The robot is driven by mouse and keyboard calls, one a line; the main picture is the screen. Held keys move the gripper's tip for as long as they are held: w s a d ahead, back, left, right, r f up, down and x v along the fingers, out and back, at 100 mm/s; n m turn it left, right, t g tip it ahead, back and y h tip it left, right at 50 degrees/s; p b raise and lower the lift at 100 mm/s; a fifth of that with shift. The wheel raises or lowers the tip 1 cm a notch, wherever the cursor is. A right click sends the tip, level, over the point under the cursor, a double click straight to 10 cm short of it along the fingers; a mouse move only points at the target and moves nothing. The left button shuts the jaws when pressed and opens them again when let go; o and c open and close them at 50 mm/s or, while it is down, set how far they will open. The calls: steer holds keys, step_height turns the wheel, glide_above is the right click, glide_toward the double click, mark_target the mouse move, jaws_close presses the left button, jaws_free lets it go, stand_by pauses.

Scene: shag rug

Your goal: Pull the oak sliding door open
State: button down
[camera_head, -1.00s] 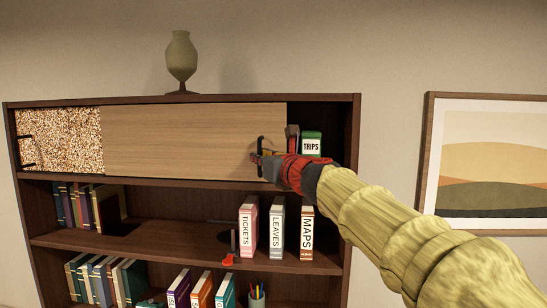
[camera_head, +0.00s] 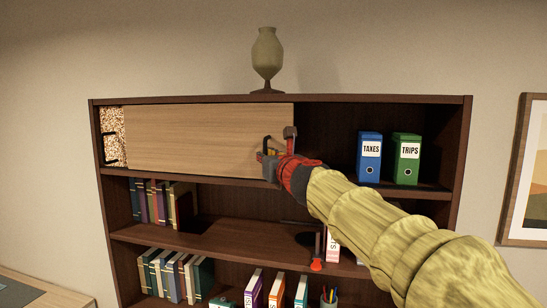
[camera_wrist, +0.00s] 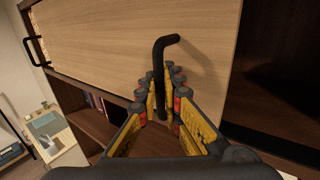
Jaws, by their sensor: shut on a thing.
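The oak sliding door (camera_head: 195,138) covers the left and middle of the cabinet's top compartment. It overlaps most of a speckled panel (camera_head: 112,131) with its own black handle (camera_head: 110,148) at the far left. My gripper (camera_head: 270,160) is at the door's right end, shut on the black door handle (camera_head: 267,144). In the wrist view the oak door (camera_wrist: 120,45) fills the upper middle, and the dark bar handle (camera_wrist: 159,70) stands between the fingers of my gripper (camera_wrist: 163,100). The fingers hide the handle's lower part.
The right of the top compartment is open, with a blue TAXES binder (camera_head: 369,158) and a green TRIPS binder (camera_head: 406,160). A vase (camera_head: 267,55) stands on top. Lower shelves hold books (camera_head: 158,202). A framed picture (camera_head: 525,175) hangs at right.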

steer(key=shift+a, duration=0.1)
stand_by(0.3)
steer(key=c, duration=2.3)
jaws_free()
steer(key=shift+s, duration=0.1)
steer(key=v, duration=1.1)
steer(key=shift+s, duration=0.35)
